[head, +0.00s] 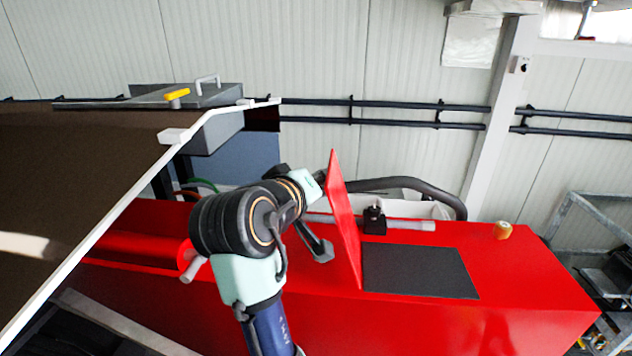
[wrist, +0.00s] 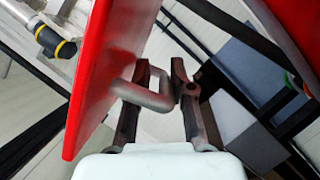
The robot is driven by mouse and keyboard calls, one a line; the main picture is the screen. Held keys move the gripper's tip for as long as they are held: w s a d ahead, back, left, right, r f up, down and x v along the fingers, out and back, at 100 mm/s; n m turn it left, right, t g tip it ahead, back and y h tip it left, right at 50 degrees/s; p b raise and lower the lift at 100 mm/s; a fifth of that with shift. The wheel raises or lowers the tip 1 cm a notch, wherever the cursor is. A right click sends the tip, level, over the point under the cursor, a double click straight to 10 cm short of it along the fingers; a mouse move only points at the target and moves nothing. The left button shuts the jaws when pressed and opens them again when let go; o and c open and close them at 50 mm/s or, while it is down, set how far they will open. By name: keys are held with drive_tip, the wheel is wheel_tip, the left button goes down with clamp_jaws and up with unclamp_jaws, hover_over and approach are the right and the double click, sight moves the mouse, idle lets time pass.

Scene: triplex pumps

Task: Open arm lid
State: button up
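The lid is a flat red panel (head: 343,220) standing steeply on edge on the red housing, beside a dark rectangular area (head: 420,271) on its top. In the wrist view the lid (wrist: 95,85) fills the left side, with a grey bent-bar handle (wrist: 150,97) sticking out from its face. My gripper (wrist: 161,72) has one dark finger on each side of the handle's outer bar, with little gap left, so it appears shut on it. In the head view my gripper (head: 321,180) is at the lid's left face; its fingers are mostly hidden there.
A black hose (head: 430,187) curves behind the lid. A large brown panel with a white edge (head: 90,150) stands at left. A grey box (head: 205,95) lies behind it.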

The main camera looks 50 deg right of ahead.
drive_tip(key=shift+a, duration=0.15)
drive_tip(key=v, duration=1.1)
drive_tip(key=shift+a+r, duration=0.15)
drive_tip(key=shift+a, duration=0.15)
drive_tip(key=shift+s, duration=0.1)
drive_tip(key=w+a+f+n+t+y, duration=0.25)
drive_tip(key=a+f, duration=0.35)
drive_tip(key=f, duration=0.3)
drive_tip(key=w+a+f+n+t+y, duration=0.1)
drive_tip(key=a+f+t+y, duration=0.25)
drive_tip(key=a+f, duration=0.45)
drive_tip(key=s+a+f+n+t+y, duration=0.1)
drive_tip(key=s+a+f+y, duration=0.2)
drive_tip(key=a, duration=0.4)
drive_tip(key=s+a+f+n+t+y, duration=0.1)
drive_tip(key=s+a+f+y, duration=0.3)
drive_tip(key=a+f, duration=0.3)
drive_tip(key=shift+f+t+y, duration=0.2)
drive_tip(key=shift+t+y, duration=0.2)
drive_tip(key=shift+y, duration=0.2)
